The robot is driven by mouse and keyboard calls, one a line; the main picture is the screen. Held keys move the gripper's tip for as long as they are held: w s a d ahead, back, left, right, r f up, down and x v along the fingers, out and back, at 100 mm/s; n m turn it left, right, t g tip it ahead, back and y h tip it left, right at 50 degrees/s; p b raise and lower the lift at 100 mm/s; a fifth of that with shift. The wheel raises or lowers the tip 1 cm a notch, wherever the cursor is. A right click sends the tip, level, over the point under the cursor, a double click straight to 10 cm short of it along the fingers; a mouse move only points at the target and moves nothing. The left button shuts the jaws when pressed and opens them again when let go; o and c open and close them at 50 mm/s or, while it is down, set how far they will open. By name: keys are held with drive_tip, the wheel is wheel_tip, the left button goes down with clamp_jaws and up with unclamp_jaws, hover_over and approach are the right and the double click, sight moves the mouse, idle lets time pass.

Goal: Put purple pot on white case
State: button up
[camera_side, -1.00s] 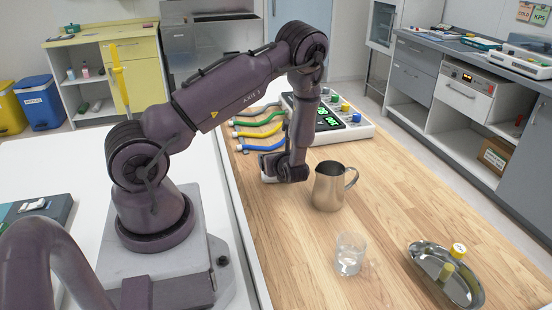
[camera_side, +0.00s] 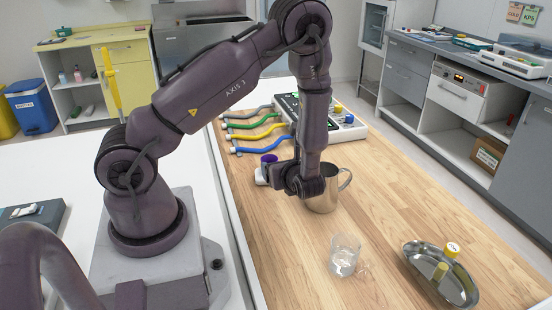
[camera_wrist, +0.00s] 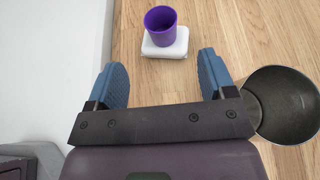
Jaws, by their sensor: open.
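The purple pot (camera_wrist: 161,24) stands upright on the white case (camera_wrist: 148,51) in the wrist view, ahead of my fingertips. In the side view the pot (camera_side: 268,159) and a bit of the case (camera_side: 260,176) show just behind my gripper, which hides most of both. My gripper (camera_wrist: 161,63) is open, its two blue fingers apart with nothing between them. The pot is beyond the fingers and apart from them.
A steel pitcher (camera_side: 322,195) stands close to my gripper on the right. A glass (camera_side: 345,256) and a steel dish (camera_side: 440,275) are nearer the camera. Several coloured hoses (camera_side: 255,133) lie at the back by a monitor.

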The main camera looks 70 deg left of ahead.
drive_tip(key=s+d+r+n+t+h, duration=0.2)
drive_tip(key=s+d+r+n+h, duration=0.1)
drive_tip(key=d+r+n, duration=0.3)
drive_tip(key=s+d+r+n+t+h, duration=0.2)
drive_tip(key=d+r+n+h, duration=0.4)
drive_tip(key=r, duration=0.5)
drive_tip(key=s+d+r+n+t+h, duration=0.1)
drive_tip(key=s+d+r+n+h, duration=0.3)
drive_tip(key=r, duration=0.4)
drive_tip(key=shift+s+d+r+n+t, duration=0.25)
drive_tip(key=shift+d+r+n+t, duration=0.15)
drive_tip(key=shift+d+n, duration=0.6)
